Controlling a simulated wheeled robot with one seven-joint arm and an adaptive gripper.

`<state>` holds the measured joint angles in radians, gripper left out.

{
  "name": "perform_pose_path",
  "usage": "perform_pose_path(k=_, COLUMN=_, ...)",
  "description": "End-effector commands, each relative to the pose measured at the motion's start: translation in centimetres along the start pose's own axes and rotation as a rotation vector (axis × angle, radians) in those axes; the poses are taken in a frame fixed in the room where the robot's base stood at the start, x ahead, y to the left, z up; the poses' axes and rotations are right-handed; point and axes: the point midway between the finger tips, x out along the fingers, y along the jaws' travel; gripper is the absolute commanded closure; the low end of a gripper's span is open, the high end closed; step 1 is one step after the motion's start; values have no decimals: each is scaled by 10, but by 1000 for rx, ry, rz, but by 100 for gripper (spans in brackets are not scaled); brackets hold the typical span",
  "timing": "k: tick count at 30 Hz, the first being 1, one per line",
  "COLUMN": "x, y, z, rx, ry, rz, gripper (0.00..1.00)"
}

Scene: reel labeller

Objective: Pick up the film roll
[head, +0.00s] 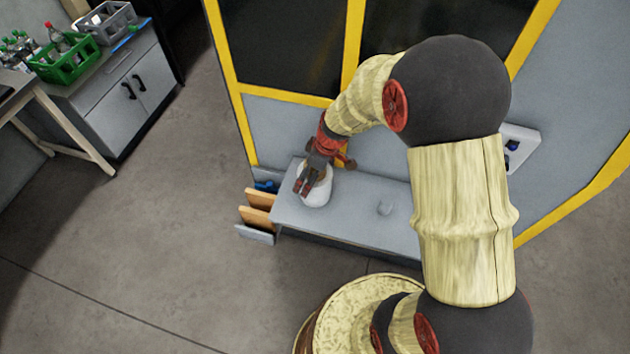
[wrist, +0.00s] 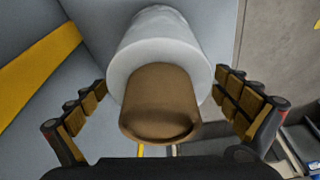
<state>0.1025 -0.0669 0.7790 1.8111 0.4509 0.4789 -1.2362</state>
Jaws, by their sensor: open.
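The film roll is a white cylinder (head: 318,189) standing on the left end of a grey shelf (head: 350,222) in the head view. In the wrist view the white roll (wrist: 160,50) fills the upper middle, with its brown core (wrist: 160,100) sticking out toward the camera. My gripper (head: 305,185) is at the roll, partly covering it in the head view. In the wrist view my gripper's fingers (wrist: 162,125) are spread on either side of the core and roll, apart from them. The jaws hold nothing.
Wooden boards (head: 258,208) lie at the shelf's left end. A yellow-framed machine (head: 355,40) rises behind. A green crate of bottles (head: 65,62) sits on a far cabinet. The floor at left is clear.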

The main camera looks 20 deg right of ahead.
Motion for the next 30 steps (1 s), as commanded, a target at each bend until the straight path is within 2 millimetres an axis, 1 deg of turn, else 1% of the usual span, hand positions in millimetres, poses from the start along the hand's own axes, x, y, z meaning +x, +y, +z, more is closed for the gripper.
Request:
perform_pose_path(k=2, x=0, y=0, z=0, rx=0, ry=0, rz=0, gripper=1)
perform_pose_path(k=30, x=-1, y=0, z=0, rx=0, ry=0, rz=1, gripper=55)
